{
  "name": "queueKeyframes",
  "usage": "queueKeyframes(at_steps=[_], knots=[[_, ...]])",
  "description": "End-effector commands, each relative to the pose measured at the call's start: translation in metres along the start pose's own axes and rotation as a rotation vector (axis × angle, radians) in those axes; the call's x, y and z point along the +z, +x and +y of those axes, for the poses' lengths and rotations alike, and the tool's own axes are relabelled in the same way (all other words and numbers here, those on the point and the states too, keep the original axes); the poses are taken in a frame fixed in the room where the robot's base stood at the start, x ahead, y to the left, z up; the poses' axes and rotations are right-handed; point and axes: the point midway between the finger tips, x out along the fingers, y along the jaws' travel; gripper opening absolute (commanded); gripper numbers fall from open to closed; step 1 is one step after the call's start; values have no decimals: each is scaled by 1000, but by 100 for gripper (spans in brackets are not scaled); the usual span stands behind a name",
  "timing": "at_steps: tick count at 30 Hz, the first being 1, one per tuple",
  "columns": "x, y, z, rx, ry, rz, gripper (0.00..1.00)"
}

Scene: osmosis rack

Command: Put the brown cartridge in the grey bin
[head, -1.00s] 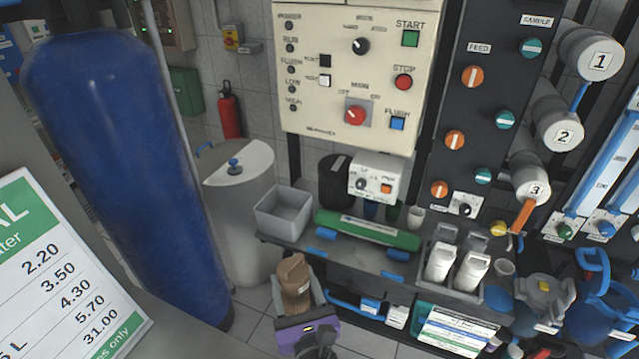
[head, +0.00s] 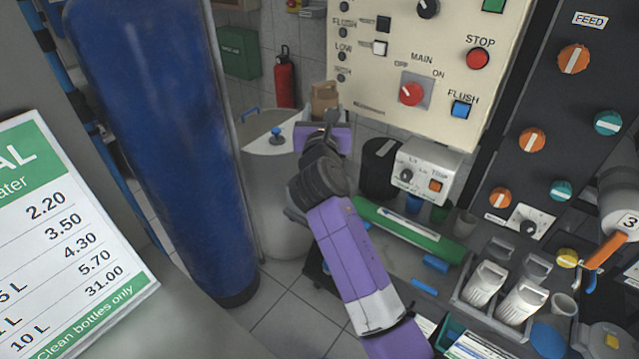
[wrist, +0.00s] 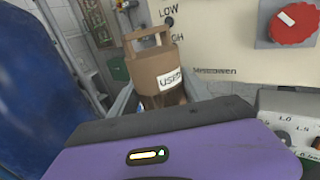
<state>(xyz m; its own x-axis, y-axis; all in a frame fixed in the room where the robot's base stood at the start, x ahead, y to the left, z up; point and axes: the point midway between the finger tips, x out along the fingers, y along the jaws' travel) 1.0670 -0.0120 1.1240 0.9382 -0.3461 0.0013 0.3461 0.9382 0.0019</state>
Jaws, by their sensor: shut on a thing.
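The brown cartridge (head: 324,97), with a handle on top and a white "USED" label, is held upright in my gripper (head: 325,118). In the wrist view the cartridge (wrist: 157,68) stands between the two grey fingers, which are shut on it. It is raised in front of the wall, left of the cream control panel.
A cream control panel (head: 395,50) is close on the right of the cartridge. A tall blue tank (head: 160,150) stands left, and a pale round tank (head: 268,190) behind my arm.

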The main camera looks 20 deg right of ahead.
Motion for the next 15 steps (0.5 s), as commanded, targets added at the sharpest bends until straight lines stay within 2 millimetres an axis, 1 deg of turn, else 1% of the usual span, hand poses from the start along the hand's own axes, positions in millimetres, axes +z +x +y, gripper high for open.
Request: queueKeyframes(at_steps=[2,4,15], knots=[[-8,2,0,0,-3,3,2],[-21,2,0,1,-3,4,2],[-114,1,1,2,-3,3,2]])
